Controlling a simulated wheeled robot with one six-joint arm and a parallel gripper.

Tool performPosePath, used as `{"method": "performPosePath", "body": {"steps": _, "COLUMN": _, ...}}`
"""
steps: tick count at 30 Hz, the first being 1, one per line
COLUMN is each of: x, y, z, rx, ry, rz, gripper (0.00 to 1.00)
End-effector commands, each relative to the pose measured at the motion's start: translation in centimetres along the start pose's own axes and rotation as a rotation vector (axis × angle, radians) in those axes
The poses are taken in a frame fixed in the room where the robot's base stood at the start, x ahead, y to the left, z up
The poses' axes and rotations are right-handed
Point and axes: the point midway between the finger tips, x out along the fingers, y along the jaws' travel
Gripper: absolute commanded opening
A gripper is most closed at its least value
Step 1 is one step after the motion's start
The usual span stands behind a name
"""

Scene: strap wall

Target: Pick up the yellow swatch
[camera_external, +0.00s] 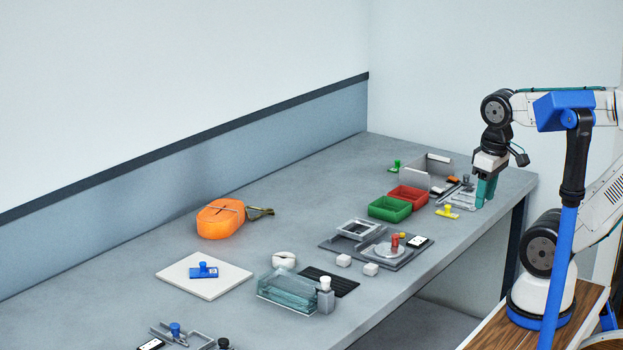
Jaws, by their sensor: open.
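The yellow swatch (447,213) is a small flat piece with an upright yellow knob. It lies on the grey table near its right front edge, just in front of the red bin. My gripper (484,192) has teal fingers and points down at the right end of the table. It is open, to the right of the yellow swatch and apart from it. The gap between the fingers is hard to make out from this side, and the exact height of the fingertips above the table cannot be told.
A green bin (390,209) and a red bin (408,198) stand left of the swatch. A clear-grey fixture (459,197) lies behind it. A grey plate with a red knob (395,241), a glass box (287,291), a white tile with a blue swatch (204,271) and an orange strap roll (220,219) lie farther left.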

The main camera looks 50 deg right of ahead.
Motion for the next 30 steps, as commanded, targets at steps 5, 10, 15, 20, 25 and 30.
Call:
{"method": "performPosePath", "body": {"steps": 5, "x": 0.4, "y": 1.0, "z": -1.3, "rx": 0.021, "ry": 0.022, "rz": 0.025, "gripper": 0.42}}
{"method": "performPosePath", "body": {"steps": 10, "x": 2.6, "y": 6.7, "z": -7.3, "rx": 0.097, "ry": 0.144, "rz": 0.159, "gripper": 0.42}}
{"method": "performPosePath", "body": {"steps": 15, "x": 5.7, "y": 15.5, "z": -14.0, "rx": 0.122, "ry": 0.314, "rz": 0.313, "gripper": 0.42}}
{"method": "performPosePath", "body": {"steps": 20, "x": 9.2, "y": 23.0, "z": -18.1, "rx": 0.083, "ry": 0.465, "rz": 0.382, "gripper": 0.42}}
{"method": "performPosePath", "body": {"steps": 25, "x": 13.7, "y": 29.0, "z": -20.0, "rx": 0.021, "ry": 0.628, "rz": 0.358, "gripper": 0.42}}
{"method": "performPosePath", "body": {"steps": 30, "x": 18.3, "y": 32.5, "z": -19.4, "rx": -0.016, "ry": 0.811, "rz": 0.24, "gripper": 0.42}}
